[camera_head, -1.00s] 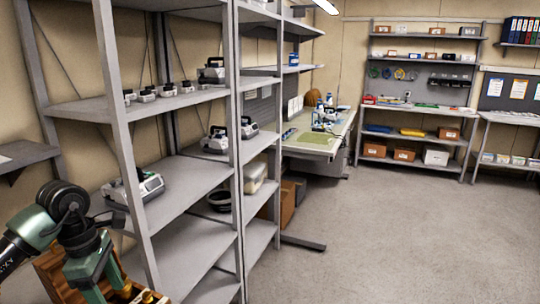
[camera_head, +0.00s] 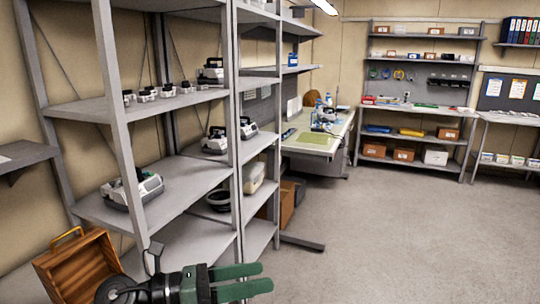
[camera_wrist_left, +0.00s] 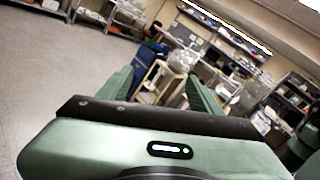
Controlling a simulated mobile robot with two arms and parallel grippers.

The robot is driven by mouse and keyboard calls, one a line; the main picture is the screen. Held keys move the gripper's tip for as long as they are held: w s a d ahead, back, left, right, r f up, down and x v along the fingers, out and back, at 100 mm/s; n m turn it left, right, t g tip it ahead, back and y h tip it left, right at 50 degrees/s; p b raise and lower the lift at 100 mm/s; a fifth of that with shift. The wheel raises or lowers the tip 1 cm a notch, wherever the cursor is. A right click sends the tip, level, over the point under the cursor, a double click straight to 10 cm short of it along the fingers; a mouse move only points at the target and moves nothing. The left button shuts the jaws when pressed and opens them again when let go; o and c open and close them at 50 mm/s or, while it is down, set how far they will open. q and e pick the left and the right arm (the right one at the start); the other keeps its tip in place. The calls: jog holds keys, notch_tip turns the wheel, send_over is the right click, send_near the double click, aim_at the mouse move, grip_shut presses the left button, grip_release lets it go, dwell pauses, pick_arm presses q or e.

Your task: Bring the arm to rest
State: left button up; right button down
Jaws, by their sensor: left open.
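My left gripper (camera_head: 266,277) is at the bottom middle of the head view, with its two green fingers pointing right. The fingers are apart and nothing is between them. In the left wrist view the gripper (camera_wrist_left: 160,82) also shows open and empty, with one finger on each side and the room beyond. It is in front of the grey shelf rack and appears clear of it. My right gripper is in neither view.
A wooden box (camera_head: 78,268) with a brass handle is at the lower left. The grey rack (camera_head: 150,207) holds a white pump (camera_head: 140,189) and several other devices. A workbench (camera_head: 318,143) stands behind it. Open floor (camera_head: 400,230) lies to the right.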

pick_arm(q)
jog(key=w+a+n+t+y, duration=0.2)
jog(key=a+n+t+y, duration=0.45)
jog(key=n, duration=0.65)
jog(key=w+a+n+t+y, duration=0.2)
jog(key=a+n+t+y, duration=0.2)
jog(key=n+t, duration=0.75)
jog(key=s+a+f+n+g+y, duration=0.3)
jog(key=a+f+n+g+y, duration=0.1)
jog(key=f+n, duration=0.35)
jog(key=s+a+f+n+g+y, duration=0.3)
jog(key=a+f+n+g+y, duration=0.15)
jog(key=f+n, duration=0.3)
jog(key=s+d+f+n+g+h, duration=0.1)
jog(key=s+f+n+g, duration=0.2)
jog(key=s+f+g, duration=0.6)
jog(key=s+d+f+n+g+h, duration=0.15)
jog(key=s+f, duration=0.45)
jog(key=s, duration=0.8)
notch_tip(320, 180, down, 26)
jog(key=s+g, duration=0.2)
jog(key=s+a+f, duration=0.1)
jog(key=s+f, duration=0.7)
jog(key=s+a+f+g, duration=0.1)
jog(key=s+a+f, duration=0.1)
jog(key=s+f, duration=0.5)
jog(key=shift+s+a+f+y, duration=0.3)
jog(key=shift+s+f+y, duration=0.05)
jog(key=shift+s, duration=0.15)
